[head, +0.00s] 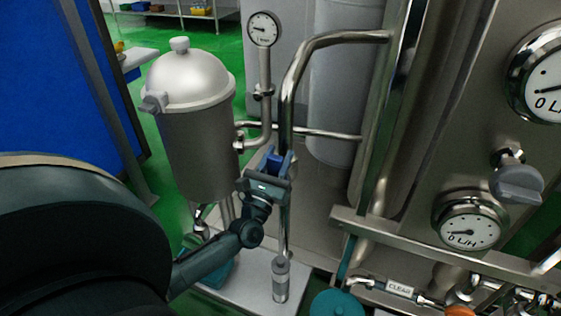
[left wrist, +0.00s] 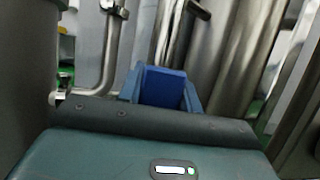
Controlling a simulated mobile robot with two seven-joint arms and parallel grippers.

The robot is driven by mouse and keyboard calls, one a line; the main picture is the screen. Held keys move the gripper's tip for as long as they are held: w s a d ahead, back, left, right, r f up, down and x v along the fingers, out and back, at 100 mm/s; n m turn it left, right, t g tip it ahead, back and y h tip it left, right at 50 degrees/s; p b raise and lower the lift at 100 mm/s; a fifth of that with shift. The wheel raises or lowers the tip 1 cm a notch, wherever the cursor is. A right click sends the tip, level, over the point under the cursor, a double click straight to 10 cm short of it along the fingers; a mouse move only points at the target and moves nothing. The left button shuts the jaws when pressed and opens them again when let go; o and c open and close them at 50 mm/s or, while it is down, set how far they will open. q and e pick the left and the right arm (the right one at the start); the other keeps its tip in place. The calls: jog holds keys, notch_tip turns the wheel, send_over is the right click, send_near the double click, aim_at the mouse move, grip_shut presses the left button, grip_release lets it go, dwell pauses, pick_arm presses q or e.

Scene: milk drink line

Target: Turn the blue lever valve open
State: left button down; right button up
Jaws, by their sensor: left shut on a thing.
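The blue lever (head: 275,162) of the valve shows at the tip of my left gripper (head: 271,168), in front of the thick bent steel pipe. In the left wrist view the blue lever (left wrist: 163,87) stands between the two fingers of my left gripper (left wrist: 160,88), which is shut on it. The valve body is mostly hidden behind the gripper. I cannot tell the lever's exact angle to the pipe. My right gripper is not in view.
A steel vessel (head: 195,125) with a domed lid stands left of the gripper. A bent pipe (head: 293,85) rises behind it, with a pressure gauge (head: 264,29) nearby. A steel panel (head: 470,110) with flow gauges fills the right. A small cylinder (head: 280,281) stands below.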

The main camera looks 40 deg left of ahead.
pick_arm(q)
jog(key=shift+a, duration=0.1)
dwell(0.3)
jog(key=c, duration=1)
grip_release()
jog(key=shift+o, duration=0.2)
jog(key=shift+s, duration=0.1)
jog(key=v, duration=1.3)
